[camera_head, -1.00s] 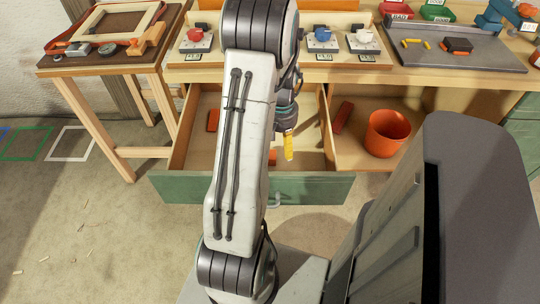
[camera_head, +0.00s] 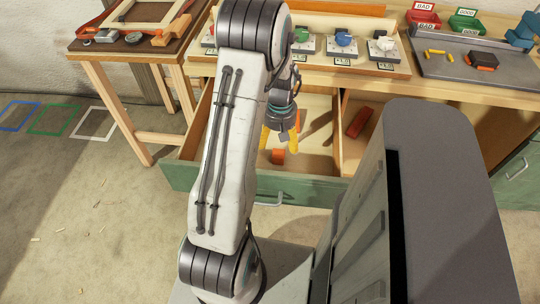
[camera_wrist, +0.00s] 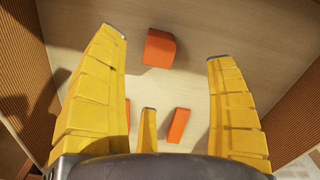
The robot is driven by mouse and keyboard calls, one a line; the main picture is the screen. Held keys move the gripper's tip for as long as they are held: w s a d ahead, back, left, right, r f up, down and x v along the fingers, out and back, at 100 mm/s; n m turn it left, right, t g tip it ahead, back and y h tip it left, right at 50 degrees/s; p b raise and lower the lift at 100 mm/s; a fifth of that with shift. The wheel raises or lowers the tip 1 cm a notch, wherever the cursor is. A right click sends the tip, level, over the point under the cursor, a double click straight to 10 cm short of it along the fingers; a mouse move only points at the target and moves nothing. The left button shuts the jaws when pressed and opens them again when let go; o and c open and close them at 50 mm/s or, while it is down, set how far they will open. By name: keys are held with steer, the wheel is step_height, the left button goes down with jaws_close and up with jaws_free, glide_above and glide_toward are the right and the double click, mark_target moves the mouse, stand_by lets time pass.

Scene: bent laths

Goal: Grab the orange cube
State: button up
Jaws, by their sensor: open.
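The orange cube (camera_head: 278,156) lies on the floor of the open drawer in the head view, just below my gripper (camera_head: 279,142). In the wrist view an orange block with one rounded corner, most likely the cube (camera_wrist: 159,48), lies on the pale wooden drawer floor. It sits beyond and between the tips of my yellow fingers, with no contact visible. My gripper (camera_wrist: 166,55) is open and empty, its fingers spread wide. My arm hides the left part of the drawer.
Two slimmer orange pieces, one here (camera_wrist: 179,125), lie nearer the palm. Wooden drawer walls (camera_wrist: 290,85) rise at both sides. The green drawer front (camera_head: 305,190) is nearest me. A red block (camera_head: 359,120) lies right of the drawer. The workbench top (camera_head: 420,85) is above.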

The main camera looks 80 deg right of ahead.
mark_target(279, 153)
steer(key=shift+d+n, duration=0.1)
steer(key=shift+n, duration=1.1)
steer(key=shift+f+n, duration=0.15)
steer(key=shift+n, duration=0.25)
steer(key=shift+s+f, duration=0.1)
steer(key=shift+f, duration=3.45)
steer(key=c, duration=1.4)
steer(key=shift+r, duration=0.1)
steer(key=shift+c, duration=0.2)
